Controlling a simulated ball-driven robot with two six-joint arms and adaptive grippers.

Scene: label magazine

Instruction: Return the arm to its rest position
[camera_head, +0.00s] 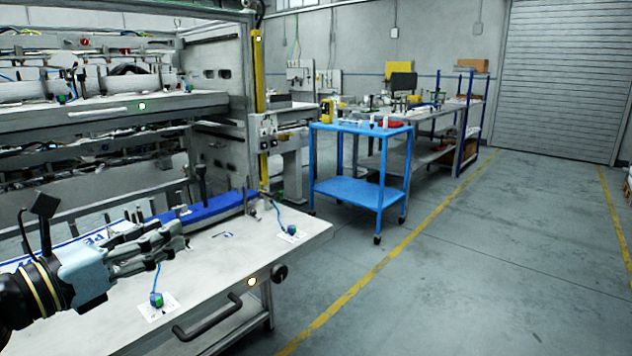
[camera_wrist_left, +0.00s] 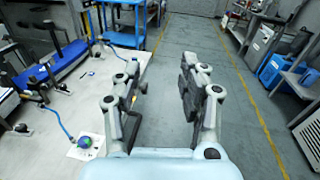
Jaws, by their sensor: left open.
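My left gripper (camera_head: 178,238) comes in from the left in the head view, above the pale work table (camera_head: 225,265). In the left wrist view its two fingers (camera_wrist_left: 160,95) stand wide apart with nothing between them. A blue-and-green round part with a blue cable (camera_head: 156,300) sits on a white card on the table, below and in front of the gripper; it also shows at the left of the left wrist view (camera_wrist_left: 84,142). A blue padded bar (camera_head: 215,207) lies along the back of the table. My right gripper is in neither view.
A black handle (camera_head: 207,318) is on the table's front edge. A second cabled part (camera_head: 291,231) sits near the table's right end. A blue cart (camera_head: 360,190) stands beyond the table. A large machine frame (camera_head: 110,115) fills the left. The floor at right is clear.

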